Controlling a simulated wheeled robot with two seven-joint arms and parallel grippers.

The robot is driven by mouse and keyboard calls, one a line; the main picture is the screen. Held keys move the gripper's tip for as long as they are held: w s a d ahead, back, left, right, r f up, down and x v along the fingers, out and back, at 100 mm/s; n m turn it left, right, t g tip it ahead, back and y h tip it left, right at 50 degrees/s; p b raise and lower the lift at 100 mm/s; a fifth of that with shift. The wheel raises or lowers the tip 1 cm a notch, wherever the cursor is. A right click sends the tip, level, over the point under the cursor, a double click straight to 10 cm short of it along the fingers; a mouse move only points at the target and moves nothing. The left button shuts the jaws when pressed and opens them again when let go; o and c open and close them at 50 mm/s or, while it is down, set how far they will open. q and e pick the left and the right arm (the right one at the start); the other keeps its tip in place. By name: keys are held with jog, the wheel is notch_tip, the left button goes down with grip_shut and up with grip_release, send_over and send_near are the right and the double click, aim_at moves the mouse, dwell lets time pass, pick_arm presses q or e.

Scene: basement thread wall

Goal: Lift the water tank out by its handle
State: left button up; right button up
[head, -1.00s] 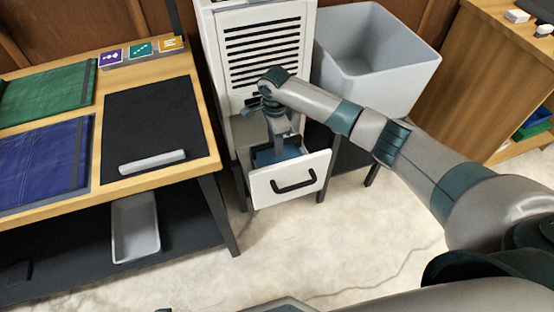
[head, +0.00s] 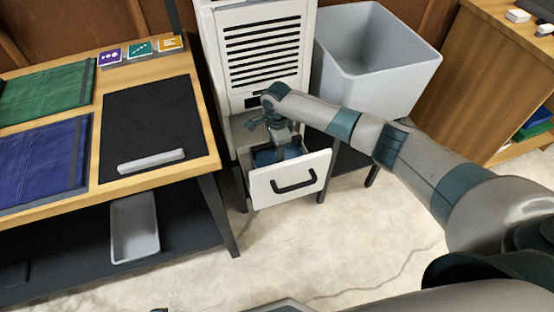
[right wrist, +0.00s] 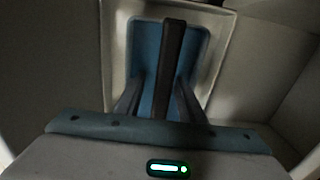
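The water tank (head: 264,157) shows blue inside the pulled-out white drawer (head: 262,190) at the bottom of the white louvred unit. In the right wrist view the tank (right wrist: 146,50) is blue inside a pale rim, and a dark handle bar (right wrist: 173,45) runs over it. My right gripper (head: 290,153) reaches down into the drawer. Its fingers (right wrist: 159,80) stand apart, one on each side of the bar, with blue showing between. Contact with the bar cannot be told. My left gripper is out of view.
The white unit (head: 265,45) rises behind the drawer. A grey bin (head: 385,85) stands to its right. A wooden workbench (head: 190,62) with mats is at the left, a cabinet (head: 480,70) at the right. The floor (head: 330,240) before the drawer is clear.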

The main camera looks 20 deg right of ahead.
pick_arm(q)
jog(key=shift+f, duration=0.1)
pick_arm(e)
grip_shut()
jog(key=shift+w+r, duration=0.1)
jog(key=shift+w, duration=0.05)
